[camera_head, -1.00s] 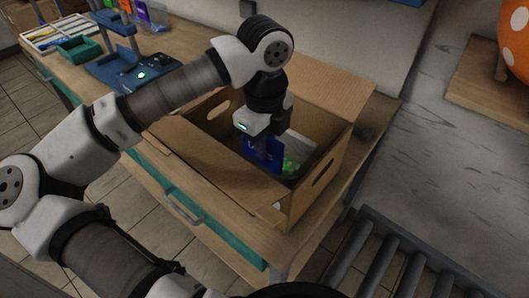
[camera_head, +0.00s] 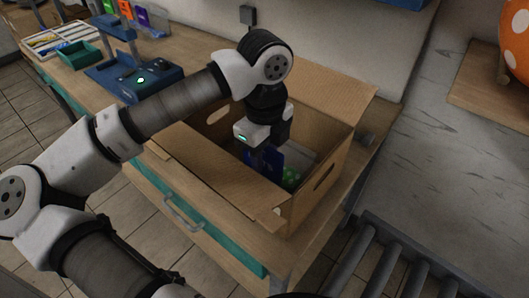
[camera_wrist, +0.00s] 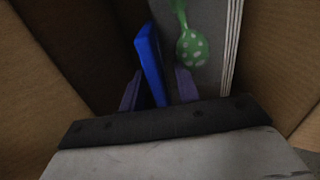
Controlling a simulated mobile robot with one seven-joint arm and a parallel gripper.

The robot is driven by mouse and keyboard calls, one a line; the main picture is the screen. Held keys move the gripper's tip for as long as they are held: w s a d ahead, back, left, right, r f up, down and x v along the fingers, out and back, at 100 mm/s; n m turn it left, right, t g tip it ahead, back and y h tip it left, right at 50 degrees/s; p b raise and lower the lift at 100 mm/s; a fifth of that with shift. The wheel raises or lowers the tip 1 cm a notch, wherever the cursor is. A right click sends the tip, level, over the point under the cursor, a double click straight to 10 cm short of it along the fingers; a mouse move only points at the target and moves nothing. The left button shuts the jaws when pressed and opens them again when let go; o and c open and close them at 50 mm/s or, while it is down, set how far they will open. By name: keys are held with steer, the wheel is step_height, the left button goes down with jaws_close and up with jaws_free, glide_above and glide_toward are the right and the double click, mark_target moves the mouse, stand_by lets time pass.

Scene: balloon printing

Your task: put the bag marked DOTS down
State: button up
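My gripper (camera_wrist: 158,88) points down inside the open cardboard box (camera_head: 222,167). In the wrist view its two purplish fingers stand apart on either side of a blue bag (camera_wrist: 149,62). A gap shows between the bag and the right finger, and the left finger is close to or touching the bag. The bag stands on edge, slightly tilted; in the head view the blue bag (camera_head: 274,163) is partly hidden by the gripper and the box wall. No marking on it is readable now. Whether its lower edge rests on the box floor is hidden.
A green item with white dots (camera_wrist: 193,47) lies beside the bag, next to a pale layered stack (camera_wrist: 232,45). The box walls and flaps surround my gripper closely. A blue device (camera_head: 135,80) and a green tray (camera_head: 80,53) stand on the bench at the left.

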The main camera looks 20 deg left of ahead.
step_height(320, 180, up, 12)
steer(key=shift+r+b, duration=0.15)
steer(key=shift+b, duration=0.45)
